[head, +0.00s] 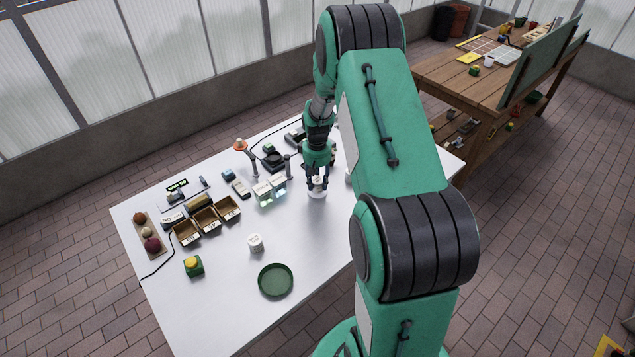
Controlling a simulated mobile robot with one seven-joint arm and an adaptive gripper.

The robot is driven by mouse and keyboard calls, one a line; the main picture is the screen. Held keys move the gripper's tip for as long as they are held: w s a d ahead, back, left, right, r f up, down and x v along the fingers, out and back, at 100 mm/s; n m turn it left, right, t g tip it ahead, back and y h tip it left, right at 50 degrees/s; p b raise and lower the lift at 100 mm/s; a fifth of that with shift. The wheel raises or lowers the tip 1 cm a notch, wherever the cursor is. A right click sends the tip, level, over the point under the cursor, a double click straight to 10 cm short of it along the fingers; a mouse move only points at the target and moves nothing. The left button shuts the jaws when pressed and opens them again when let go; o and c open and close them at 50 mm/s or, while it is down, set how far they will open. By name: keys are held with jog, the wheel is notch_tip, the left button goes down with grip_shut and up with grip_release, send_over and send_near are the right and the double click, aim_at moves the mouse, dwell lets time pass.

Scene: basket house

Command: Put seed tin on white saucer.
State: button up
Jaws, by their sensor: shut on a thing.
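My gripper (318,186) points down over the table's far right part, left of my arm. Its fingers are shut on a small pale thing, which I take to be the seed tin (318,181); the fingers hide much of it. The white saucer (317,195) is directly below the fingertips. I cannot tell whether the tin touches the saucer or is a little above it.
A green saucer (276,280), a white lidded pot (255,243) and a green-and-yellow item (194,266) stand on the white table (220,310). The table's front is mostly clear.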

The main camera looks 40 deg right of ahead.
aim_at(317, 180)
jog(key=shift+f, duration=0.15)
jog(key=o, duration=1.1)
notch_tip(317, 180, up, 12)
jog(key=shift+r+p, duration=0.15)
jog(key=shift+p, duration=0.9)
jog(key=shift+a+r, duration=0.1)
